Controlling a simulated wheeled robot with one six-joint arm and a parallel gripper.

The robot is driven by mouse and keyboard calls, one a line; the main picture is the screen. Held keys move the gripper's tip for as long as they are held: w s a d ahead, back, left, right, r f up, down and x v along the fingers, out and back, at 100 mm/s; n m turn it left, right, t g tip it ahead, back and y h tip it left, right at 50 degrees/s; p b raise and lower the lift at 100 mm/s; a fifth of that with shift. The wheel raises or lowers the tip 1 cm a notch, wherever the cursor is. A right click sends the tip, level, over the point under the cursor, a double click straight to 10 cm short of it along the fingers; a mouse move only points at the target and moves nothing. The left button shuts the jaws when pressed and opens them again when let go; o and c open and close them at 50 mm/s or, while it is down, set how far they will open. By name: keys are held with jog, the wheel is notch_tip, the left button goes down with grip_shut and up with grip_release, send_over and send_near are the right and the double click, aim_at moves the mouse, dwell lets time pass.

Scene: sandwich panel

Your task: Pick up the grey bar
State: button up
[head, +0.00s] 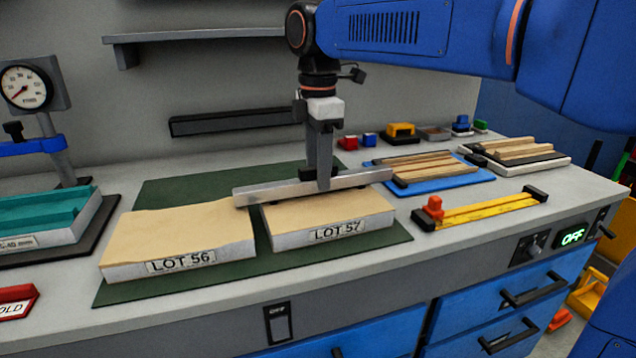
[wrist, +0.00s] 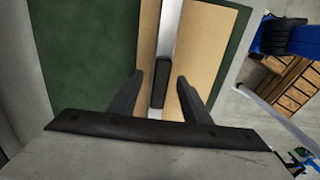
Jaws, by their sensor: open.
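The grey bar (head: 270,192) is a long straight light-grey bar lying across the tops of the two tan-topped panels, LOT 56 (head: 185,222) and LOT 57 (head: 325,218). In the wrist view the bar (wrist: 171,28) runs up the picture with a dark grip piece (wrist: 160,84) on it. My gripper (head: 324,186) points down over the bar's middle, its fingers hiding part of it. In the wrist view my gripper (wrist: 160,77) is open, with one finger on each side of the bar and dark grip. I cannot tell whether the fingers touch it.
The panels lie on a green mat (head: 160,195). A dial gauge (head: 25,88) stands at left. A wall shelf (head: 200,35) is behind.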

jog(key=shift+f, duration=0.25)
grip_shut()
dwell(1.3)
